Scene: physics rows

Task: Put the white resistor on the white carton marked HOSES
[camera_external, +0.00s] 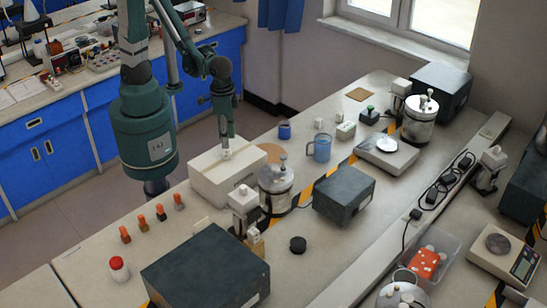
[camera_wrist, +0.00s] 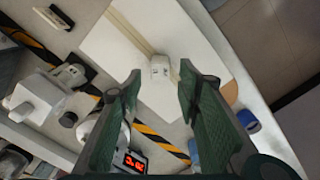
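The white carton (camera_external: 213,182) stands on the bench, with a tape strip along its top; it also shows in the wrist view (camera_wrist: 112,48). No HOSES lettering is readable. A small white block, apparently the white resistor (camera_wrist: 160,66), rests on the carton's top near the tape; it shows below my gripper in the external view (camera_external: 227,155). My gripper (camera_wrist: 158,80) is open, one green finger on each side of the block, with visible gaps. In the external view my gripper (camera_external: 226,143) points down over the carton.
A metal canister (camera_external: 276,190) and a white device (camera_external: 243,206) stand close to the carton's right and front. A blue mug (camera_external: 284,131) and a larger blue cup (camera_external: 322,149) stand behind. A dark box (camera_external: 344,195) is further right. The bench front-left holds several orange-topped pieces (camera_external: 160,212).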

